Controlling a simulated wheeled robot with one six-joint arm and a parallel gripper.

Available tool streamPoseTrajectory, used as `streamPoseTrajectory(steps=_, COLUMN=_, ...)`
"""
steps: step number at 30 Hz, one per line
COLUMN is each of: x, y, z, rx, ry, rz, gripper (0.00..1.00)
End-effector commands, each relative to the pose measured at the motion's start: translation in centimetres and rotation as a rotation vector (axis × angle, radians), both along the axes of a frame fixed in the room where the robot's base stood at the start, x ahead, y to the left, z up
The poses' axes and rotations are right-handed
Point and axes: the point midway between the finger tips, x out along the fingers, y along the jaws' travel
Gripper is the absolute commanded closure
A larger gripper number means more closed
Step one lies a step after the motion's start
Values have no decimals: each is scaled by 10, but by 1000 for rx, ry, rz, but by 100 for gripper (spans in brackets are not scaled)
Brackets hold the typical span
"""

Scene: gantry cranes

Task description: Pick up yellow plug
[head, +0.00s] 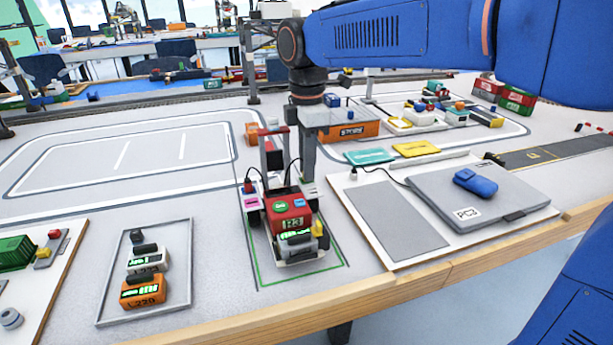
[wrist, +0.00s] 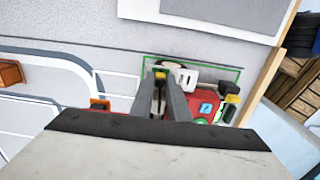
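A small yellow piece, likely the yellow plug (wrist: 160,75), shows between the fingertips of my gripper (wrist: 162,70) in the wrist view. The two grey fingers stand apart on either side of it, and I see no clear grip on it. In the head view my gripper (head: 308,180) points down at the back right of a small red vehicle (head: 289,213), and hides that spot. Another yellow part (head: 318,228) sits on the vehicle's front right, by a dark piece. It shows in the wrist view too (wrist: 232,99).
A green outline surrounds the vehicle. A grey tray (head: 178,293) with orange and white blocks lies left. A white board with a laptop (head: 480,200) and a blue object (head: 475,182) lies right. An orange box (head: 350,131) stands behind. The wooden table edge runs along the front.

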Motion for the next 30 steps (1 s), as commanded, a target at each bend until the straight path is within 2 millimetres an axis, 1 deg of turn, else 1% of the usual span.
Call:
streamPoseTrajectory(steps=1, x=0, y=0, z=0, rx=0, ry=0, rz=0, gripper=98)
streamPoseTrajectory(steps=2, x=0, y=0, z=0, rx=0, ry=0, rz=0, gripper=100)
streamPoseTrajectory(steps=10, x=0, y=0, z=0, rx=0, ry=0, rz=0, gripper=100)
streamPoseTrajectory(steps=14, x=0, y=0, z=7, rx=0, ry=-1, rz=0, gripper=100)
streamPoseTrajectory(steps=17, x=1, y=0, z=21, rx=2, ry=-3, rz=0, gripper=100)
streamPoseTrajectory(steps=24, x=1, y=0, z=65, rx=2, ry=-3, rz=0, gripper=100)
streamPoseTrajectory(steps=27, x=0, y=0, z=80, rx=2, ry=-2, rz=0, gripper=100)
streamPoseTrajectory(steps=30, x=1, y=0, z=91, rx=1, ry=-2, rz=0, gripper=100)
